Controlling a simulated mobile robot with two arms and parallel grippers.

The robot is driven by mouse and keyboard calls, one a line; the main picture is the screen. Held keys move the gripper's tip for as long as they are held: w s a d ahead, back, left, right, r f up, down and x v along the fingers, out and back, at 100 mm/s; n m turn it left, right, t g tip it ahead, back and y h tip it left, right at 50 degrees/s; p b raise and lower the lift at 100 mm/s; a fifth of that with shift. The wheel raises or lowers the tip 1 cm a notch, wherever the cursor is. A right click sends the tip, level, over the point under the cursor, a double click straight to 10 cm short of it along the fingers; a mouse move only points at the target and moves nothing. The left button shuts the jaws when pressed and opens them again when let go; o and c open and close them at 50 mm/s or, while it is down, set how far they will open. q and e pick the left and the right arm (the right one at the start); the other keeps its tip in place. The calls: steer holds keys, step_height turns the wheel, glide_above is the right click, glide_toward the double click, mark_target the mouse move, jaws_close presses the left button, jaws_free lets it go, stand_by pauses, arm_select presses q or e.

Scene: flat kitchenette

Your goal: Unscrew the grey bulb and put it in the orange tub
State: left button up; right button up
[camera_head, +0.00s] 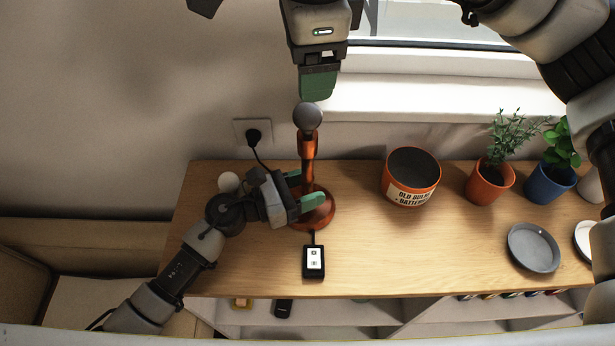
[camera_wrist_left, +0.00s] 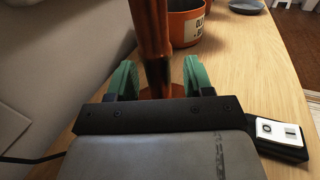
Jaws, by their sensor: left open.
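The grey bulb (camera_head: 307,116) sits at the top of an orange lamp (camera_head: 306,146) on the wooden table. My left gripper (camera_head: 308,189) is open, with its green fingers on either side of the lamp's stem near the base. In the left wrist view the stem (camera_wrist_left: 151,40) stands between the fingers (camera_wrist_left: 158,78), with gaps visible. My right gripper (camera_head: 318,92) is just above the bulb in the picture, pointing down; one green finger hides the other, so its opening does not show. The orange tub (camera_head: 424,191), labelled for old bulbs and batteries, stands right of the lamp.
A black switch box (camera_head: 314,263) lies in front of the lamp, and a white round object (camera_head: 228,182) sits left. Two potted plants (camera_head: 490,183) (camera_head: 552,185) and a grey plate (camera_head: 533,248) are at the right. A plugged socket (camera_head: 253,133) is on the wall.

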steer(key=shift+w, duration=0.1)
arm_select(q)
jaws_close()
stand_by(0.4)
